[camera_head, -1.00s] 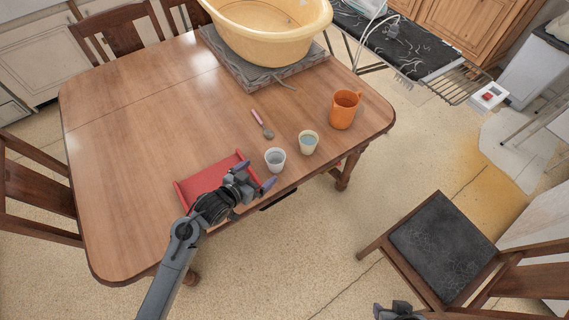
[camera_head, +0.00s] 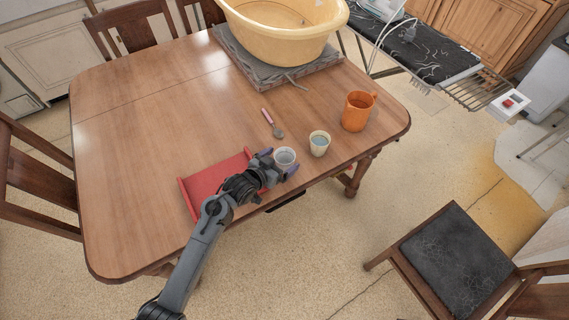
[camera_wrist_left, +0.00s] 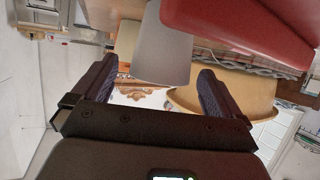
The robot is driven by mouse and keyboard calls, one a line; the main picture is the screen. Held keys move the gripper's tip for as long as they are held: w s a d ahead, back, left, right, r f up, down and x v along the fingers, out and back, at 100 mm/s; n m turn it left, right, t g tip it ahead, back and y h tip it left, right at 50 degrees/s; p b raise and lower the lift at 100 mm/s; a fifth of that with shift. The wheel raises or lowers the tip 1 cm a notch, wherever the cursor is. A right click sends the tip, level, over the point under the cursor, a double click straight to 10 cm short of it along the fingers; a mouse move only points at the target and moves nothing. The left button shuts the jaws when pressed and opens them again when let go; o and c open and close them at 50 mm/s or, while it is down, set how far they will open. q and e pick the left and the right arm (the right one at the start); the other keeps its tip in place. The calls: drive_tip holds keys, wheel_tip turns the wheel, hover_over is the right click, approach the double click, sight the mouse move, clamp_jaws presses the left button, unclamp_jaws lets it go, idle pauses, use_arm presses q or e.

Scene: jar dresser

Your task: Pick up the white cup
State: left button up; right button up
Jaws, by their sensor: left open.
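The white cup (camera_head: 285,155) stands upright near the front edge of the wooden table. My left gripper (camera_head: 279,163) is open at the cup, with one fingertip on its left and the other in front at its lower right. In the left wrist view the picture is turned over; the pale cup (camera_wrist_left: 163,52) appears ahead of the gap between the open fingers (camera_wrist_left: 156,88). I cannot tell whether either finger touches it. The cup's lower part is partly hidden by the gripper in the head view. My right gripper is not in view.
A cream cup (camera_head: 319,144) stands just right of the white cup. An orange mug (camera_head: 358,110) is farther right, a spoon (camera_head: 271,123) lies behind, and a red tray (camera_head: 205,185) is left under my arm. A large yellow basin (camera_head: 285,45) sits at the back.

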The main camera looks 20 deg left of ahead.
use_arm(q)
drive_tip(key=shift+x, duration=1.45)
drive_tip(key=c, duration=1)
drive_tip(key=shift+r, duration=0.15)
